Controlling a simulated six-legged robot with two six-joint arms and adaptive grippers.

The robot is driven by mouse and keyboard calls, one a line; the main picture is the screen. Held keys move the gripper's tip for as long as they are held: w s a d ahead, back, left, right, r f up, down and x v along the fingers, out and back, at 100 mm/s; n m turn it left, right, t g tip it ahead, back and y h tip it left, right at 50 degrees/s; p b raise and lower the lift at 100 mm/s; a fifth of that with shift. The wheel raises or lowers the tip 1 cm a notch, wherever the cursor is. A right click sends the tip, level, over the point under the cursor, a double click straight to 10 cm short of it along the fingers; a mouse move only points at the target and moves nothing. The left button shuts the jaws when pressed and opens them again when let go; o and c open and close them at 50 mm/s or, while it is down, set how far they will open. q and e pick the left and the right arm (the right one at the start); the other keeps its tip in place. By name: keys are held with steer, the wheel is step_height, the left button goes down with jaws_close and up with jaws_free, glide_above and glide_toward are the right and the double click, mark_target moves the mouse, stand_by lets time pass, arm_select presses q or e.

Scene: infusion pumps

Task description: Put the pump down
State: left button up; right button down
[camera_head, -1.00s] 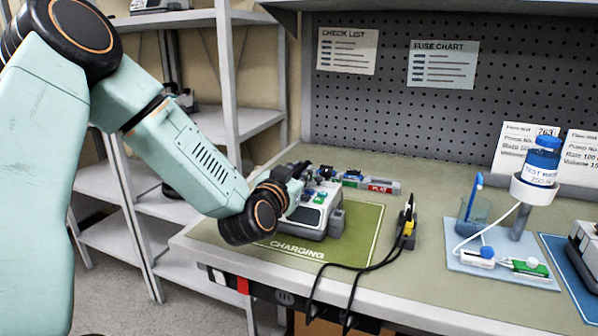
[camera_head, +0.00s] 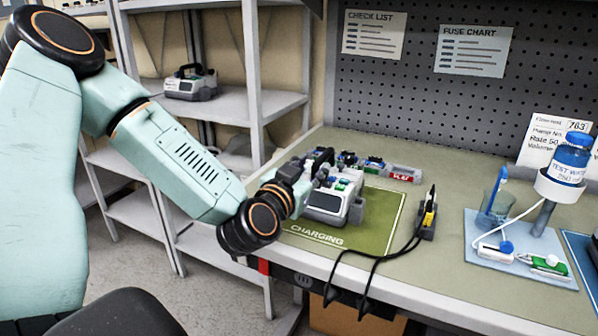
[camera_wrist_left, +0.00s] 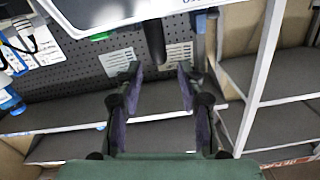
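The pump (camera_head: 328,204), pale grey with a dark screen side and a handle, stands upright on the green charging mat (camera_head: 382,212) at the bench's left end. My left gripper (camera_head: 301,183) is at the pump's upper left side, by its handle. In the left wrist view, the pump's white body (camera_wrist_left: 110,12) fills the top edge. There the two fingers of my left gripper (camera_wrist_left: 159,78) stand apart, with a dark handle part between their tips and gaps beside it. The arm and gripper hide part of the pump in the head view. My right gripper is not in view.
Small coloured parts and a red-labelled strip (camera_head: 404,174) lie behind the pump. A black-and-yellow plug stand (camera_head: 428,218) with cables is to its right. A blue tray (camera_head: 500,258) holds the test bottle (camera_head: 570,160). Another pump (camera_head: 190,84) sits on the shelf at left.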

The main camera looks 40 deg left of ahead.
arm_select(q)
steer(key=shift+p+v, duration=1.7)
steer(key=shift+v, duration=1)
